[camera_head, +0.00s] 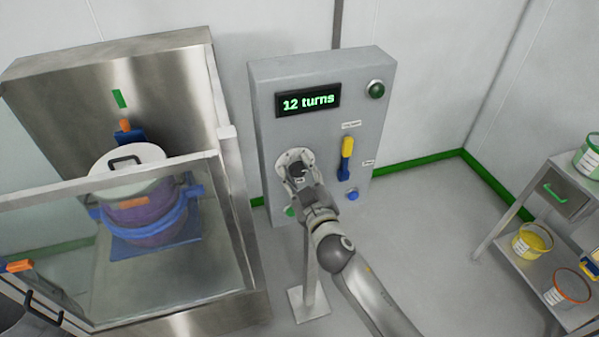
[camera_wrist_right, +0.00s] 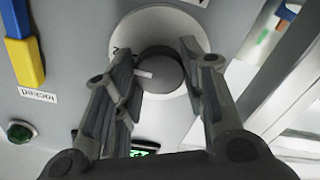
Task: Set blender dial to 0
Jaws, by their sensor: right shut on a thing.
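The blender's grey control panel (camera_head: 322,125) stands on a post, and its display (camera_head: 308,100) reads "12 turns" in green. The dial is a dark round knob with a pale pointer mark on a white disc (camera_head: 283,161). In the right wrist view the knob (camera_wrist_right: 160,72) sits between my fingers in front of the white disc (camera_wrist_right: 135,22). My right gripper (camera_head: 298,172) is at the dial, shut on the knob, and it also shows in the right wrist view (camera_wrist_right: 160,85). The gripper hides most of the dial in the head view. My left gripper is not in view.
A yellow and blue lever (camera_head: 346,157), a blue button (camera_head: 352,195) and a green button (camera_head: 376,89) are on the panel. A blender enclosure (camera_head: 236,190) with a strapped drum (camera_head: 140,215) stands left. A trolley (camera_head: 520,268) with tubs is at right.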

